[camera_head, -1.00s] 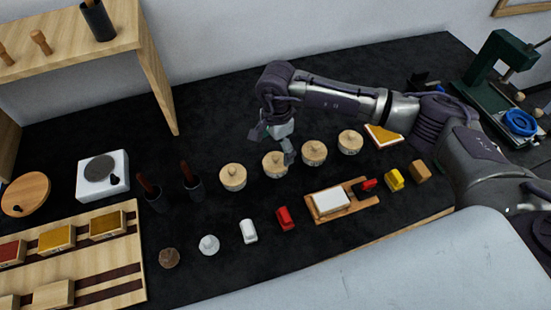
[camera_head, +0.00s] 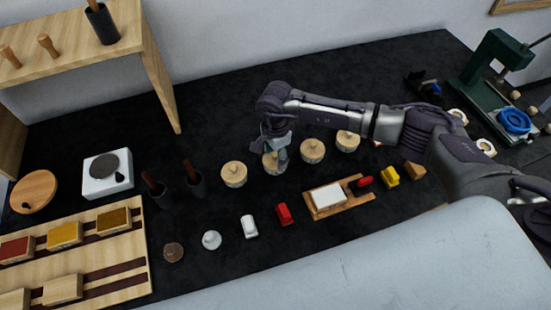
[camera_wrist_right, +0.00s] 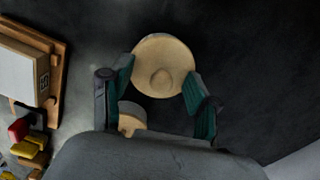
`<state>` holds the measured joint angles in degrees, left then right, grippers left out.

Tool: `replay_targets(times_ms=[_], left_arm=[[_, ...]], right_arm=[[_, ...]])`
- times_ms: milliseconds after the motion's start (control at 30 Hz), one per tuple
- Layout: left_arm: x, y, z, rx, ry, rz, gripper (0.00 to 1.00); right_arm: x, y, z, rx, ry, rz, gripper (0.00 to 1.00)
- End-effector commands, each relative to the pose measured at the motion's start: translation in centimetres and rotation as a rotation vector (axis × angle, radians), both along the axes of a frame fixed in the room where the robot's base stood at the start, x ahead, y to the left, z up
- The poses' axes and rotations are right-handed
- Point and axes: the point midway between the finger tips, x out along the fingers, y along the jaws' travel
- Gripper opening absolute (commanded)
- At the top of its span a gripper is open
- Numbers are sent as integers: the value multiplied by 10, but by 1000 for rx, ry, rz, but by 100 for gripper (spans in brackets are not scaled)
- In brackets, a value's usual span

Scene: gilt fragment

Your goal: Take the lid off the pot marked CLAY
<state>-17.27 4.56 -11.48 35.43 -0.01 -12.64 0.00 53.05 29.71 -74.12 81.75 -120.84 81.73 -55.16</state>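Several round pots with pale wooden lids stand in a row on the black worktop. My right gripper (camera_head: 275,148) is at the second pot from the left (camera_head: 270,166) and hides part of it. In the right wrist view, that pot's round lid with its knob (camera_wrist_right: 162,65) lies between the open fingers of my right gripper (camera_wrist_right: 160,76), with no clear grip on it. The leftmost pot (camera_head: 233,174), third pot (camera_head: 313,151) and rightmost pot (camera_head: 348,141) stand apart. No pot marking is readable, so I cannot tell which is CLAY. My left gripper is out of view.
In front of the pots are a wooden tray with a white block (camera_head: 328,196), a red piece (camera_head: 284,213) and a white piece (camera_head: 249,226). A green press (camera_head: 488,75) is at the far right. Worktop behind the pots is clear.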

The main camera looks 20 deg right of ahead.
Motion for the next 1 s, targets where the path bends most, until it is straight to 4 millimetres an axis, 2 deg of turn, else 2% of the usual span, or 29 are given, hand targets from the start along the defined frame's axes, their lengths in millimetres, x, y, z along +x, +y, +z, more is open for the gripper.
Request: replay_targets(times_ms=[33,200,300,800,833,900,1000], left_arm=[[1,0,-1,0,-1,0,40],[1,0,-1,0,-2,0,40],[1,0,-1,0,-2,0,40],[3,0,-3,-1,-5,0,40],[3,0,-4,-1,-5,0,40],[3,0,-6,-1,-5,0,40],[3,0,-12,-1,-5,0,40]], right_arm=[[-1,-1,-4,-2,3,0,33],[-2,-1,-5,-2,3,0,18],[-2,-1,-6,-2,3,0,14],[-3,-1,-8,-3,5,0,11],[-3,-1,-7,-3,5,0,10],[-3,-1,-3,-3,4,1,0],[-2,-1,8,-3,3,1,0]])
